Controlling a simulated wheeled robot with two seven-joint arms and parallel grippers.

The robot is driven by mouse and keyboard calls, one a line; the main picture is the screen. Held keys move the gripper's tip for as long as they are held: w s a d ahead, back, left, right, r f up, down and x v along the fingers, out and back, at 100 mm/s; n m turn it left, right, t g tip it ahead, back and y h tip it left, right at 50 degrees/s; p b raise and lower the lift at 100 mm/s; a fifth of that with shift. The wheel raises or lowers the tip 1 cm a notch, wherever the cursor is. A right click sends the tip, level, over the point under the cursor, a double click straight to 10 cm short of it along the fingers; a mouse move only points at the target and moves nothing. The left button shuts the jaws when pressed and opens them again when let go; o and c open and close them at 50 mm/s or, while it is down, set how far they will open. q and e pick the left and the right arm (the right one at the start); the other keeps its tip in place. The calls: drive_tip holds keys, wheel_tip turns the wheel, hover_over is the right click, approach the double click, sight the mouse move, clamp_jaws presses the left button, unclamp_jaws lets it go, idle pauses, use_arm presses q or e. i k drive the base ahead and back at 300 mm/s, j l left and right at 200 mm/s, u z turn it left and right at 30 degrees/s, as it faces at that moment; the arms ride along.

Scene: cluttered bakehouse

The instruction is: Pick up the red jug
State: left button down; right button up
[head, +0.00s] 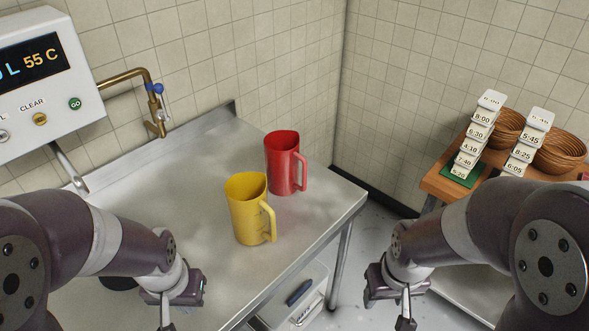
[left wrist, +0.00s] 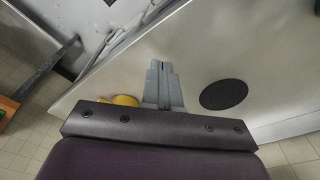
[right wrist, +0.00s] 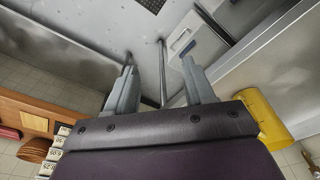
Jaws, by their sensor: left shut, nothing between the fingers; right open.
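The red jug (head: 283,163) stands upright on the steel table, towards its far right end, with its handle to the right. A yellow jug (head: 248,208) stands in front of it and to its left, close by; the yellow jug shows partly in the left wrist view (left wrist: 124,100) and the right wrist view (right wrist: 264,118). My left gripper (head: 166,322) is shut and empty, nearer than both jugs and to their left; its fingers show together in the left wrist view (left wrist: 162,66). My right gripper (head: 406,312) is open and empty, off the table's right side; its fingers are apart in the right wrist view (right wrist: 160,70).
The steel table (head: 190,165) has free room left of the jugs. A black disc (left wrist: 223,94) lies on it. A control box (head: 45,80) and brass tap (head: 150,95) are at the wall. A wooden-topped stand (head: 440,183) with number cards and baskets (head: 560,150) is at right.

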sight(282, 156)
drive_tip(key=l, duration=0.3)
drive_tip(key=i+l+u, duration=0.25)
drive_tip(key=i+l, duration=0.2)
drive_tip(key=i+l+u, duration=0.15)
drive_tip(key=l, duration=0.3)
drive_tip(key=i+l+u, duration=0.25)
drive_tip(key=i+l, duration=0.15)
drive_tip(key=l, duration=0.3)
drive_tip(key=i+l+u, duration=0.15)
drive_tip(key=l, duration=0.2)
drive_tip(key=i+l+u, duration=0.1)
drive_tip(key=l, duration=0.3)
drive_tip(key=i+l+u, duration=0.15)
drive_tip(key=l, duration=0.25)
